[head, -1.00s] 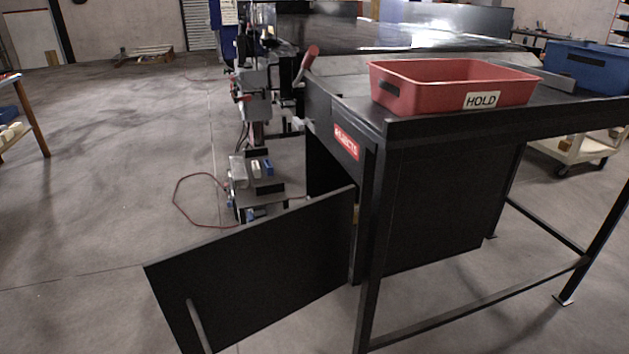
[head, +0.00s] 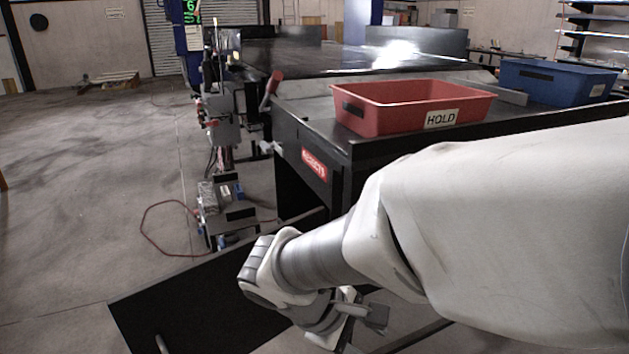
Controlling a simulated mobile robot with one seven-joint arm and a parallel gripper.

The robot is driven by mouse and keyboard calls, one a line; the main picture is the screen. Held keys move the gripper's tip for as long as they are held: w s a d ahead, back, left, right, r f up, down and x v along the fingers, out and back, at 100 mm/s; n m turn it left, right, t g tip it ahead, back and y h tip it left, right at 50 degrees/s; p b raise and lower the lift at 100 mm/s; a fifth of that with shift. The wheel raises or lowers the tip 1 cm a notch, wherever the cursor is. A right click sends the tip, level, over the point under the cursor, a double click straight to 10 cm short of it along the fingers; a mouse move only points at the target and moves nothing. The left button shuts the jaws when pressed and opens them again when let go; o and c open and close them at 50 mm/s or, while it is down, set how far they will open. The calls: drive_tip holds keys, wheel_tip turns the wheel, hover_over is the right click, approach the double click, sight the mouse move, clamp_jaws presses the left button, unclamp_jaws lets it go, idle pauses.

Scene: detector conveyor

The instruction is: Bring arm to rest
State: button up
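My arm reaches in from the right edge of the head view, bent, in a white cover. Its wrist end hangs low, in front of the reject cabinet. My gripper (head: 358,314) shows partly below the wrist, at the lower middle. Its fingertips are not clear, so I cannot tell whether it is open or shut. I see nothing held in it. The black cabinet door (head: 190,300) stands swung open at the lower left, partly behind my wrist. The cabinet with the red REJECTS label (head: 314,165) is partly hidden by my arm.
A red HOLD bin (head: 400,108) and a blue bin (head: 556,84) stand on the black bench top. A machine stand (head: 222,130) with a red cable (head: 145,225) on the floor is left of the cabinet.

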drive_tip(key=s+d+r+m+t+y, duration=0.45)
drive_tip(key=d+r+m+y, duration=0.2)
drive_tip(key=r+m, duration=0.35)
wheel_tip(320, 180, up, 14)
drive_tip(key=m+g+p, duration=0.1)
drive_tip(key=p, duration=1.3)
drive_tip(key=shift+s+a+f, duration=0.25)
drive_tip(key=shift+s+a, duration=0.1)
drive_tip(key=shift+s, duration=0.05)
